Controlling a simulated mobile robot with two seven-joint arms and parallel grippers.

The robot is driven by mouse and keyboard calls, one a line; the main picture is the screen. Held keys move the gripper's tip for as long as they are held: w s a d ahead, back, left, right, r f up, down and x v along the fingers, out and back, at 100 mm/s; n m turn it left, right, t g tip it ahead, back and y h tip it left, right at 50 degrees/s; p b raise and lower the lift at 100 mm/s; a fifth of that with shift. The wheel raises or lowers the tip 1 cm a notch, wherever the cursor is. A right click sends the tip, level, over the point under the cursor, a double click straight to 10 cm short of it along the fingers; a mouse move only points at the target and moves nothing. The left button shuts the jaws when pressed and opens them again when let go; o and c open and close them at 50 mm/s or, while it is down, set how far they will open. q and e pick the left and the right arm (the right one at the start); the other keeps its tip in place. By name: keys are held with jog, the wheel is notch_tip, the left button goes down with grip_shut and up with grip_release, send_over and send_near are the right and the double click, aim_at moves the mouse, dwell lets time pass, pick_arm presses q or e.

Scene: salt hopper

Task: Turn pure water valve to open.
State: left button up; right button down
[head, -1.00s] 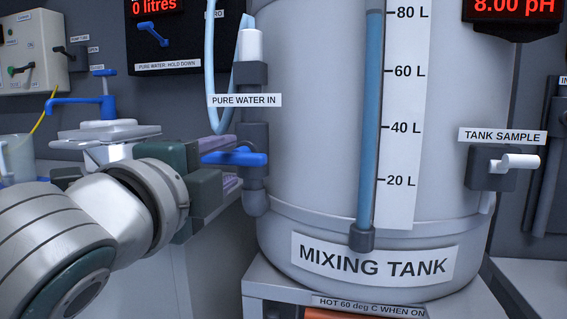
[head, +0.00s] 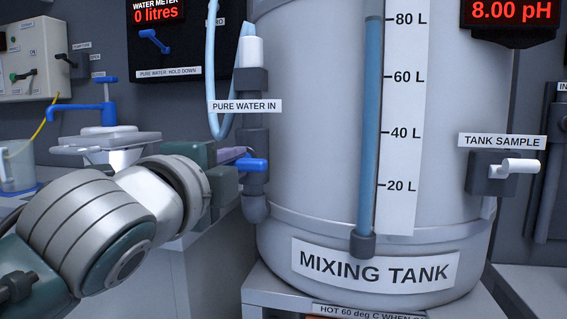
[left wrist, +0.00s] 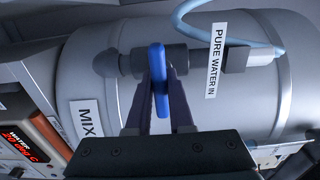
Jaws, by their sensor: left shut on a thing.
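The pure water valve has a blue lever handle (head: 252,164) on the grey pipe at the left side of the mixing tank, below the "PURE WATER IN" label (head: 245,106). My left gripper (head: 237,160) is at the handle and hides its left part in the head view. In the left wrist view the blue handle (left wrist: 159,82) stands between the two dark fingers of my left gripper (left wrist: 160,95), which are shut on it. The valve body (left wrist: 125,62) is just beyond the fingertips. My right gripper is not in view.
The mixing tank (head: 300,150) stands close to the right of my left gripper. A sink with a blue tap (head: 109,112) and a clear jug (head: 16,165) are at the left. The water meter (head: 158,35) reads 0 litres. A tank sample valve (head: 490,172) is at the right.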

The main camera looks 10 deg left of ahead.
pick_arm(q)
grip_shut()
jog(key=n+p, duration=0.2)
jog(key=n, duration=0.1)
jog(key=shift+r, duration=0.1)
jog(key=n+p, duration=0.2)
jog(key=n, duration=0.3)
jog(key=shift+n+p, duration=0.3)
jog(key=shift+p, duration=0.1)
jog(key=n+p, duration=0.2)
jog(key=n, duration=0.2)
jog(key=shift+n+p, duration=1.15)
jog(key=shift+n, duration=1.35)
jog(key=o, duration=0.8)
grip_release()
jog(key=shift+c, duration=0.2)
